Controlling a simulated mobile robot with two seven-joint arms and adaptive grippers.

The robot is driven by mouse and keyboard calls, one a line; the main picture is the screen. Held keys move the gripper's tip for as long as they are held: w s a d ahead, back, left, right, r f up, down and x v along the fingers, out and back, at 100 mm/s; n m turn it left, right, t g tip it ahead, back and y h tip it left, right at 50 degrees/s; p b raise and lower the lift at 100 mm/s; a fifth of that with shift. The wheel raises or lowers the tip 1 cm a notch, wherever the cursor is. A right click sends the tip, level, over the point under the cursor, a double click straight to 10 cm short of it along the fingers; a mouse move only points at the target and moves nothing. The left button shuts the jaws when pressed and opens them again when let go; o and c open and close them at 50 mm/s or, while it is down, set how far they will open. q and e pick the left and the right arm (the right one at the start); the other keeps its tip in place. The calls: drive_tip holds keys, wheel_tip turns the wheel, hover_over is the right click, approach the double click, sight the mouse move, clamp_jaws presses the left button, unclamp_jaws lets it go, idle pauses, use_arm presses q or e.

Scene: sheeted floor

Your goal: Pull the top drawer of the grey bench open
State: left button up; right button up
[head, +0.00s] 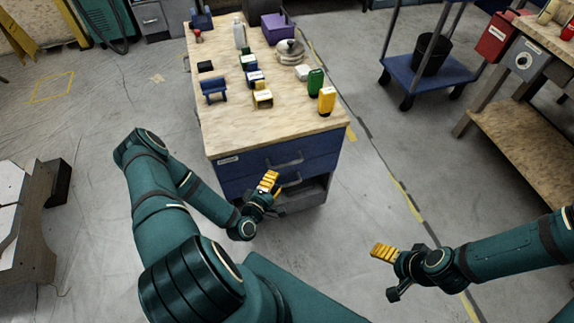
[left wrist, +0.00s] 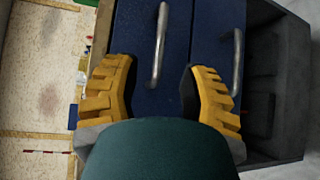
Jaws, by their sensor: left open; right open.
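The grey bench (head: 315,190) has a wooden top, and its blue top drawer (head: 240,170) has a bar handle (head: 285,161). The drawer looks shut. In the left wrist view the top drawer's handle (left wrist: 160,45) lies in the picture between the two yellow fingers of my open left gripper (left wrist: 160,75). I cannot tell whether they touch it. In the head view my left gripper (head: 270,186) is in front of the drawers, over the lower one. My right gripper (head: 384,270) is open and empty, out to the right over the floor.
A second drawer handle (left wrist: 237,62) is beside the right finger in the left wrist view. Bottles, small blocks, a pot (head: 290,51) and a purple box (head: 277,27) stand on the bench top. A wooden workbench (head: 530,120) is at right. Floor between is clear.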

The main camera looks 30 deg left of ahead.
sight(287, 164)
use_arm(q)
drive_tip(key=w, duration=0.3)
drive_tip(key=w+f+b, duration=0.1)
drive_tip(key=w, duration=0.5)
drive_tip(key=shift+w+a+f, duration=0.1)
drive_tip(key=shift+a+f, duration=0.05)
drive_tip(key=shift+a, duration=0.15)
clamp_jaws()
